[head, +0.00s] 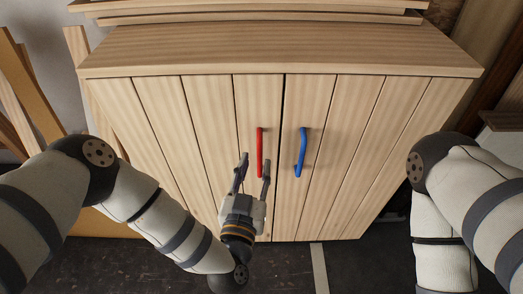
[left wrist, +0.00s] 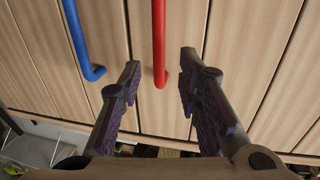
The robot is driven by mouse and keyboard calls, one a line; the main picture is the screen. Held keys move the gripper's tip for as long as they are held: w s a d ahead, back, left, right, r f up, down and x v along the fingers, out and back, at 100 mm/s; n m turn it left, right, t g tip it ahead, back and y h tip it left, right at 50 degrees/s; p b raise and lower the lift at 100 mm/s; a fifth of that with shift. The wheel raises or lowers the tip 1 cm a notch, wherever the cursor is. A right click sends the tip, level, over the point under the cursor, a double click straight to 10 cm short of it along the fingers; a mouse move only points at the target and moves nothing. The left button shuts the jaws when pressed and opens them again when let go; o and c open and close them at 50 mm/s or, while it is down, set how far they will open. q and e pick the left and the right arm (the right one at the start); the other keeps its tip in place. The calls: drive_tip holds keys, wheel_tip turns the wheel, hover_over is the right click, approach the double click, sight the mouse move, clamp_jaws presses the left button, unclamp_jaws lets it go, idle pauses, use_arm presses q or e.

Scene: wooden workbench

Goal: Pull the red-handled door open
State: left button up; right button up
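A wooden cabinet has two plank doors. The left door (head: 208,120) carries a red handle (head: 260,152), an upright bar, and the right door (head: 350,130) carries a blue handle (head: 301,152). Both doors look closed. My left gripper (head: 254,168) is open in front of the left door, its fingers pointing up around the lower end of the red handle. In the left wrist view the red handle (left wrist: 159,45) comes down between the spread fingers (left wrist: 160,80), near their tips, with space on both sides. The blue handle (left wrist: 81,42) is outside the fingers. My right gripper is not in view.
The cabinet top (head: 280,45) is bare at the front, with stacked boards (head: 250,15) behind. Loose planks (head: 20,100) lean at the left. Dark floor (head: 130,265) lies in front of the cabinet. My right arm is at the right edge.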

sight(259, 155)
use_arm(q)
drive_tip(key=w, duration=0.2)
drive_tip(key=w+d, duration=0.1)
drive_tip(key=w, duration=0.2)
drive_tip(key=shift+w, duration=0.1)
drive_tip(key=shift+c, duration=0.2)
clamp_jaws()
